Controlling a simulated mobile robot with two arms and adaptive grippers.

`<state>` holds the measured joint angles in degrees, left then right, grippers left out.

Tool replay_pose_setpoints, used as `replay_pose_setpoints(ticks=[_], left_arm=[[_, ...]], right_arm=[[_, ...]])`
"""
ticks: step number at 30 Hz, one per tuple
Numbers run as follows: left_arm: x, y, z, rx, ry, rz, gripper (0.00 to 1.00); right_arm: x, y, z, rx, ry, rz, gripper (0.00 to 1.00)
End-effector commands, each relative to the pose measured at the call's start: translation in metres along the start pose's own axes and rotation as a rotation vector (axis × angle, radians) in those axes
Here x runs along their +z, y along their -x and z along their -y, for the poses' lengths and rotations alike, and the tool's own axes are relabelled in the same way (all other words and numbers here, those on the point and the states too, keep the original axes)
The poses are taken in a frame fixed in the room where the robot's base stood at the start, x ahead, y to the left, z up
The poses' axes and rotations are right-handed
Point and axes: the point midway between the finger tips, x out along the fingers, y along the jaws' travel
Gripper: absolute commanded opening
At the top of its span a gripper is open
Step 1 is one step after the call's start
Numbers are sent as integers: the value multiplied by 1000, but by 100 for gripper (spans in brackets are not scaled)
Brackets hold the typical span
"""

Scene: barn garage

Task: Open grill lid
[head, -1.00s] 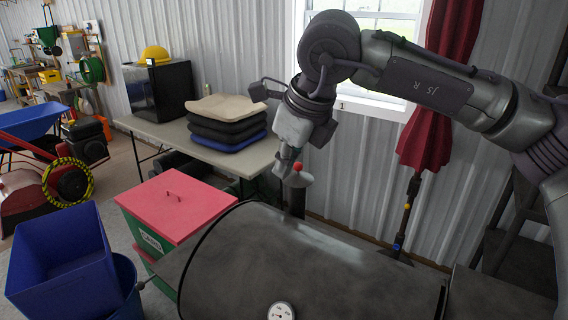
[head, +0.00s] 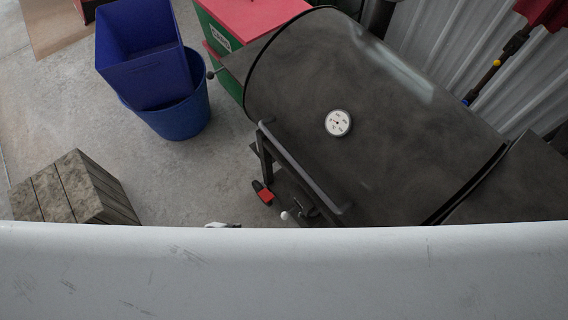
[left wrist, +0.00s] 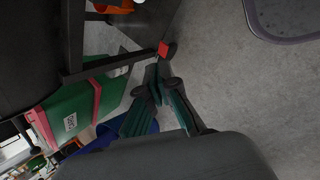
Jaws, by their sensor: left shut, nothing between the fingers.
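The grill lid (head: 395,120) is a large dark rounded metal cover with a white dial, and it is down. A dark handle bar (head: 300,172) runs along its front lower edge. In the left wrist view, dark grill parts (left wrist: 30,60) fill the left side, with a dark bar crossing to a leg. My left gripper (left wrist: 155,74) is shut and empty, with teal-dark fingers, and overlaps the lower end of that leg in the picture. I cannot tell its distance from the handle. In the head view, my pale body hides the near area. My right gripper is not in view.
A wooden crate (head: 75,190) stands on the floor at left. A wheel with a red part (head: 264,193) is under the grill. Concrete floor between is clear.

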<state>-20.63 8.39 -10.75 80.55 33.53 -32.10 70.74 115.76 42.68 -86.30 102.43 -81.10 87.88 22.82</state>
Motion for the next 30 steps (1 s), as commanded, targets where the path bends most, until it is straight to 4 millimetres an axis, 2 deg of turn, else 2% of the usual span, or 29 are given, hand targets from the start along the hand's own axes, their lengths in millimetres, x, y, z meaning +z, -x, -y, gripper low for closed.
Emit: replay_pose_setpoints(ticks=[1, 6, 10, 15, 20, 30], left_arm=[[13, 12, -27, 43, 117, 46, 0], [61, 58, -97, 112, 504, 242, 0], [92, 91, -131, 111, 705, 376, 0], [114, 117, -153, 90, 839, 476, 0], [122, 115, -159, 83, 871, 500, 0], [146, 58, -177, 83, 867, 498, 0]], right_arm=[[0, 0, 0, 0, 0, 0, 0], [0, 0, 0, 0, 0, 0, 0], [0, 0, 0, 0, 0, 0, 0], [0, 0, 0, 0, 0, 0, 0], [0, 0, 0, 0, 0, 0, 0], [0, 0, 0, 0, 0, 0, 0]])
